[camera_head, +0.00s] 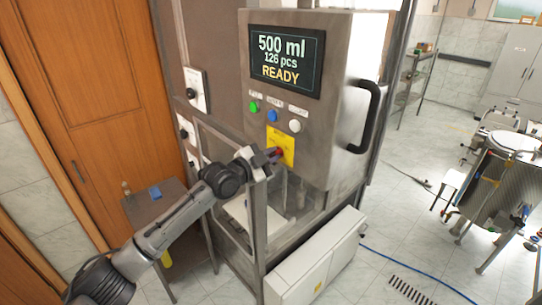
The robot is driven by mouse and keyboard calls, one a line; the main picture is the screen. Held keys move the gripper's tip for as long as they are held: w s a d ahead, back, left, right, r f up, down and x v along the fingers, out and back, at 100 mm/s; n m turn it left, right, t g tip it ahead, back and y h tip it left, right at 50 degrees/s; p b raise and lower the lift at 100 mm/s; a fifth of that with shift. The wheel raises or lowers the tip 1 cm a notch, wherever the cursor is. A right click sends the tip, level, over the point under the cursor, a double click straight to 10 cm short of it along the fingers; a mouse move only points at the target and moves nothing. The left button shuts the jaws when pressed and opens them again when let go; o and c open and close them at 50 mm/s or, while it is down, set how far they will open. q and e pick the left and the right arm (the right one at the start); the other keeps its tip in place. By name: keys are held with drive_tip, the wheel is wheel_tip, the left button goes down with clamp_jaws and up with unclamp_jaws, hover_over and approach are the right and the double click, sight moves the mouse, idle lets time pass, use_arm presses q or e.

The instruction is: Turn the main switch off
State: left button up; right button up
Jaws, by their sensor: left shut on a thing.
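The main switch (279,153) is a small red knob on a yellow plate (288,142), low on the front of the grey control panel (330,158). My left gripper (273,155) is at the switch and shut on its red knob. The fingers hide much of the knob, so I cannot tell which way it is turned. The panel's screen (286,60) is lit and reads 500 ml, 126 pcs, READY. My right gripper is not in view.
Green (254,107), blue (272,116) and white (295,126) buttons sit above the plate. A black handle (367,115) is on the panel's right side. A small side table (150,208) stands left.

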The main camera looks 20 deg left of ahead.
use_arm(q)
clamp_jaws()
drive_tip(key=n, duration=0.4)
drive_tip(key=shift+b, duration=0.35)
drive_tip(key=n, duration=0.4)
drive_tip(key=shift+w+a+n, duration=0.1)
drive_tip(key=shift+a+n, duration=0.05)
drive_tip(key=shift+n, duration=0.15)
drive_tip(key=shift+a+n+p, duration=0.2)
drive_tip(key=shift+n+p, duration=1.35)
drive_tip(key=shift+n, duration=3.15)
